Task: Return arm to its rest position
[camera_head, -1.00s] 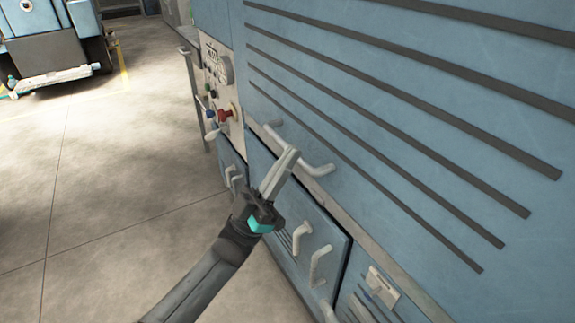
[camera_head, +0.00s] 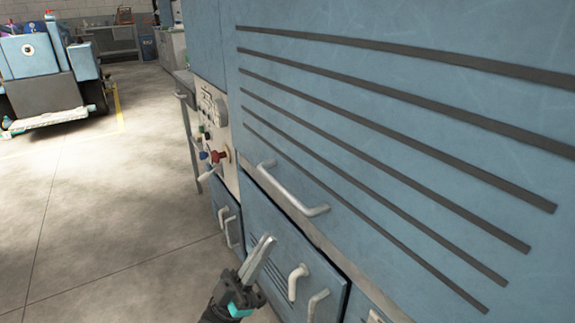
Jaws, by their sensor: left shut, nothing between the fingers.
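My left gripper (camera_head: 264,246) shows at the bottom middle of the head view. Its two fingers are shut together with nothing between them, and they point up and slightly right. It is in front of the lower blue cabinet door (camera_head: 265,218), left of that door's light handles (camera_head: 297,282). I cannot tell whether the fingertips touch the door. Most of my left arm is below the picture edge. My right gripper is not in view.
A large blue machine (camera_head: 400,60) with dark slats and a long handle (camera_head: 290,190) fills the right. A control panel (camera_head: 212,115) with a red knob (camera_head: 217,156) is left of it. Open concrete floor (camera_head: 110,200) lies left, with a blue vehicle (camera_head: 40,75) farther back.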

